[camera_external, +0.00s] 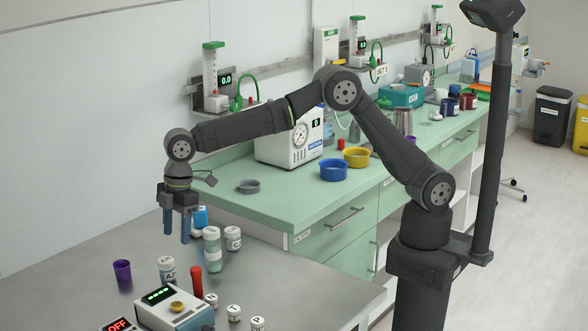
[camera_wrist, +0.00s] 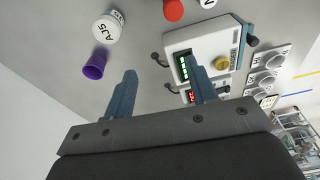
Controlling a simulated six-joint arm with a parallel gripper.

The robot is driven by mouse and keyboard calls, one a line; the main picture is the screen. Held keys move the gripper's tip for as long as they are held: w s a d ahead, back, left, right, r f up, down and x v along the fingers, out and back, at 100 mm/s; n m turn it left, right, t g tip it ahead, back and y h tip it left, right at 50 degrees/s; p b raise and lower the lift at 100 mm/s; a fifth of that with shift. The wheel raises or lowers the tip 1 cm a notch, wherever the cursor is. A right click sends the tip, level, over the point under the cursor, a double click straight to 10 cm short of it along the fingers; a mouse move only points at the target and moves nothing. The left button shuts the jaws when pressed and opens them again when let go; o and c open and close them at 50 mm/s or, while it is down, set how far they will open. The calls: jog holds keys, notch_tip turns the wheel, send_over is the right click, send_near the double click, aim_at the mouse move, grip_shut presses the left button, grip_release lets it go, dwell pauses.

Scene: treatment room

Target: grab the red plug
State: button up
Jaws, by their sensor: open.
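The red plug (camera_external: 196,284) stands upright on the grey table beside the display box in the external view. In the wrist view only part of its round red top (camera_wrist: 173,9) shows, at the upper edge. My gripper (camera_external: 176,238) is open and empty, fingers pointing down. It is above the table, up and to the left of the plug in the external view, and apart from it. In the wrist view my gripper (camera_wrist: 161,68) has bare table and a corner of the display box between its fingers.
The display box (camera_external: 178,309) with green digits is close to the plug; it also shows in the wrist view (camera_wrist: 222,50). A purple cup (camera_external: 122,270), a labelled jar (camera_external: 167,268) and small white-capped vials (camera_external: 234,312) stand around. A pale green bottle (camera_external: 212,252) stands behind.

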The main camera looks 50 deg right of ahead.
aim_at(197, 283)
jog(key=s+d+h, duration=0.2)
jog(key=s, duration=0.2)
jog(key=f, duration=1.6)
jog(key=shift+w, duration=0.35)
jog(key=shift+r, duration=0.1)
jog(key=c, duration=1.1)
